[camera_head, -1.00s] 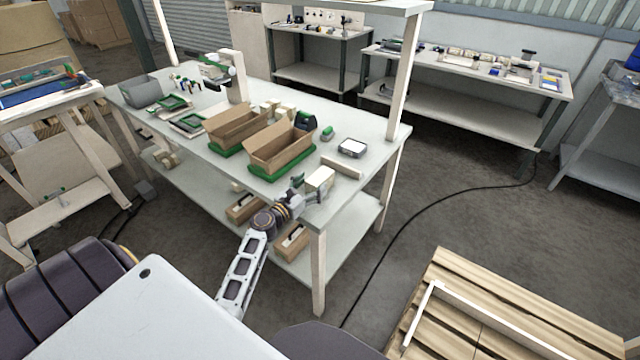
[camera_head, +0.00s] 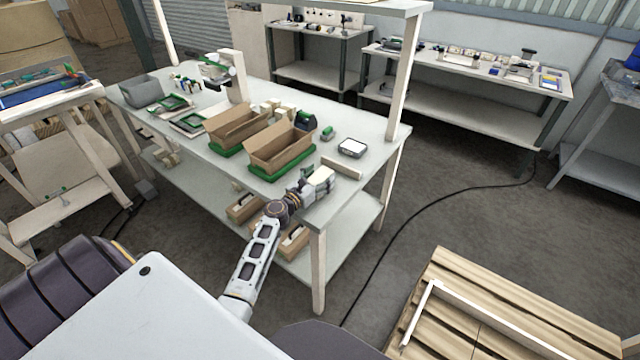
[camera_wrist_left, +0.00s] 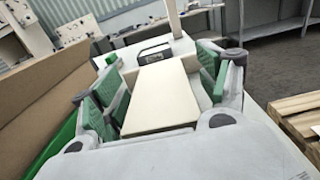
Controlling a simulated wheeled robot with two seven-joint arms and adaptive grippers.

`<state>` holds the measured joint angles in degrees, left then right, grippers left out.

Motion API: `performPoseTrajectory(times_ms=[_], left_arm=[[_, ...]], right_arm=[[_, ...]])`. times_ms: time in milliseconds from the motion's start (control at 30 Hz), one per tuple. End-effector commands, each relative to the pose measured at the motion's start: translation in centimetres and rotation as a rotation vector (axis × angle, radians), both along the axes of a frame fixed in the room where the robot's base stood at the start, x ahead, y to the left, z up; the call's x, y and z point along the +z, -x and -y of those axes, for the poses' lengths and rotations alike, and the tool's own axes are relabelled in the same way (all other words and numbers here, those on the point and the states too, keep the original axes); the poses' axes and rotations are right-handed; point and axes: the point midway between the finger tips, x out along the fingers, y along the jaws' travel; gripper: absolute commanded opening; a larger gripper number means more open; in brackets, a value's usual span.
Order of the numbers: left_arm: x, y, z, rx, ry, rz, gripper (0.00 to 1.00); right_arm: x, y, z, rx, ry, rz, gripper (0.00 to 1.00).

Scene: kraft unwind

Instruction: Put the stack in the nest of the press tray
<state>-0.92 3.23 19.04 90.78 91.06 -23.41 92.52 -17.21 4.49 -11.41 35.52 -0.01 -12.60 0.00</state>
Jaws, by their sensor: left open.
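A cream block-shaped stack (camera_head: 323,174) sits at the front right of the workbench; it also shows in the left wrist view (camera_wrist_left: 162,95). My left gripper (camera_head: 314,186) reaches it from the front edge. In the left wrist view its green-padded fingers are open, one on each side of the stack, with a small gap visible at least on the right. Green-rimmed trays (camera_head: 188,122) lie at the left of the bench, near a white upright press-like device (camera_head: 234,75). I cannot tell which holds the nest. My right gripper is not in view.
Two brown open boxes on green bases (camera_head: 280,148) stand left of the stack. A small scale-like device (camera_head: 352,148) and a low cream bar (camera_head: 341,168) lie behind it. A bench post (camera_head: 402,75) rises at the right. A pallet (camera_head: 500,310) lies on the floor.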

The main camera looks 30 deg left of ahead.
Motion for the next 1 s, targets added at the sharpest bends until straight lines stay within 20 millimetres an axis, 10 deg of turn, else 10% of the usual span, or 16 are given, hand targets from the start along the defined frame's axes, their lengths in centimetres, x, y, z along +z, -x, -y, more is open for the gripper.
performPoseTrajectory(times_ms=[333, 733, 1000], left_arm=[[0.02, 0.02, -0.02, 0.0, -0.001, 0.0, 0.75], [0.02, 0.03, -0.01, 0.0, 0.0, 0.0, 0.24], [0.11, 0.01, -0.02, 0.0, -0.001, 0.001, 0.2]], right_arm=[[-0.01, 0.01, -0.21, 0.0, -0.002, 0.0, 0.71], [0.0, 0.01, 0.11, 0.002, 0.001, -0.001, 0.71], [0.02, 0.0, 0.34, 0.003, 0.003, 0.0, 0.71]])
